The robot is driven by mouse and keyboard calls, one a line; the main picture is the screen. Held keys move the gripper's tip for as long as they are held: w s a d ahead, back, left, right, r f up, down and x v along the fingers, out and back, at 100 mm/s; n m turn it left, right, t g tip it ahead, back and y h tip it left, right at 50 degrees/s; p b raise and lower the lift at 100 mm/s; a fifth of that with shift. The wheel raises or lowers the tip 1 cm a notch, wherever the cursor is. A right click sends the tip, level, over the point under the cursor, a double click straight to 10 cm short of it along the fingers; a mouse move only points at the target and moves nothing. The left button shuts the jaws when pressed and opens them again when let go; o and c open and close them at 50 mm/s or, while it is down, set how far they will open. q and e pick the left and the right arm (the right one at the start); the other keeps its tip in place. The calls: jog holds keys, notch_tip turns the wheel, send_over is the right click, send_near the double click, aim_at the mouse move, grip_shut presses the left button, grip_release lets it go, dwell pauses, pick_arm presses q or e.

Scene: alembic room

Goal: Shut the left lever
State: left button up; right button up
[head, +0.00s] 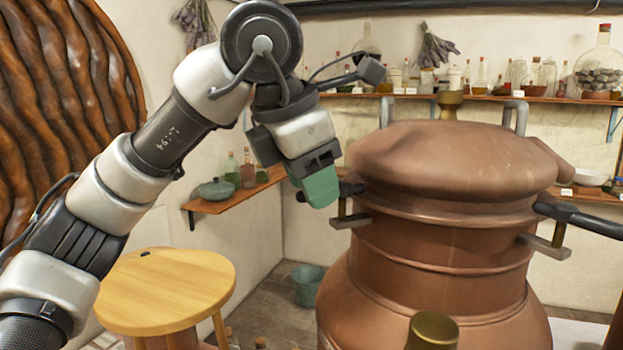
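The large copper still (440,240) stands at the right with a domed lid (455,160). The left lever (351,189) is a dark handle with a small metal bracket on the left side of the still's neck. My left gripper (320,190) has green fingers that point down and cover the middle part of this handle. A dark tip of the handle shows just left of the fingers. I cannot tell whether the fingers are closed around it or only in front of it. A similar right lever (585,218) sticks out to the right. My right gripper is not in view.
A round wooden stool (165,290) stands at the lower left. A teal bucket (308,285) sits on the floor behind. A corner shelf (235,195) holds a pot and bottles. A wall shelf (450,98) holds many bottles. A brass knob (432,330) rises in the foreground.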

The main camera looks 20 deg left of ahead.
pick_arm(q)
jog(key=shift+s+a+r, duration=0.1)
jog(key=shift+s+r, duration=0.05)
jog(key=shift+r, duration=0.3)
jog(key=v, duration=0.9)
jog(key=shift+s+r, duration=0.25)
jog(key=shift+r, duration=0.05)
